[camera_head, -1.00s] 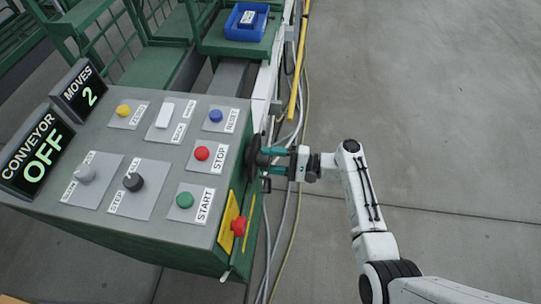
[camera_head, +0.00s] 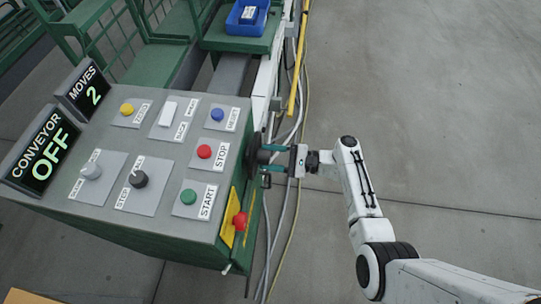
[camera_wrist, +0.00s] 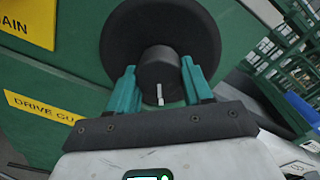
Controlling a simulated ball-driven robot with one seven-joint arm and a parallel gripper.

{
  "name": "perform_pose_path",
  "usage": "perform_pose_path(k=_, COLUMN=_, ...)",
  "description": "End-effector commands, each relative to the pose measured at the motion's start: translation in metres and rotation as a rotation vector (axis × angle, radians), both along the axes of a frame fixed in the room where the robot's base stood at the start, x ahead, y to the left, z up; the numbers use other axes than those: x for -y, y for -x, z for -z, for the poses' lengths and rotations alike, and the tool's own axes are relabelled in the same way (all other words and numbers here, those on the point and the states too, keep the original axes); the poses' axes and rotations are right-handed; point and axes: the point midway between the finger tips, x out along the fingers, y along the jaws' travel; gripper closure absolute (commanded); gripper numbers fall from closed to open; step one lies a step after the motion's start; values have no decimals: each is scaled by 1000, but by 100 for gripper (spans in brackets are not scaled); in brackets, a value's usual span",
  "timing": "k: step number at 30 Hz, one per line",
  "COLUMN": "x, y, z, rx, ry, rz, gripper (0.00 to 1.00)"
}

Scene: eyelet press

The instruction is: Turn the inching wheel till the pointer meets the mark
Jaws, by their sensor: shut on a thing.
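The inching wheel (camera_wrist: 205,30) is a black disc with a round black hub (camera_wrist: 158,66) on the green side wall of the console. In the head view the wheel (camera_head: 253,154) shows edge-on at the console's right side. My gripper (camera_wrist: 160,84) has its teal fingers on both sides of the hub and is shut on it. It also shows at the wheel in the head view (camera_head: 268,157). A white line (camera_wrist: 160,94) on the hub face points down towards my gripper in the wrist view. I cannot make out a separate mark; the fingers hide part of the wheel.
The grey console (camera_head: 170,140) carries several buttons and knobs. Its displays read CONVEYOR OFF (camera_head: 43,150) and MOVES 2 (camera_head: 88,92). Cables (camera_head: 287,215) run along the floor. Floor to the right is clear.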

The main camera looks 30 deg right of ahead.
Motion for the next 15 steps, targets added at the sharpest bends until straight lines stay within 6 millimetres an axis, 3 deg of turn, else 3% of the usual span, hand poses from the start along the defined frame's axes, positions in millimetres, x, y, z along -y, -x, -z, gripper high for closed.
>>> perform_pose_path(k=6, x=1, y=0, z=1, rx=-1, ry=4, rz=3, gripper=100)
perform_pose_path(k=7, x=1, y=0, z=1, rx=-1, ry=4, rz=3, gripper=47)
perform_pose_path(k=15, x=0, y=0, z=1, rx=0, ry=2, rz=1, gripper=24)
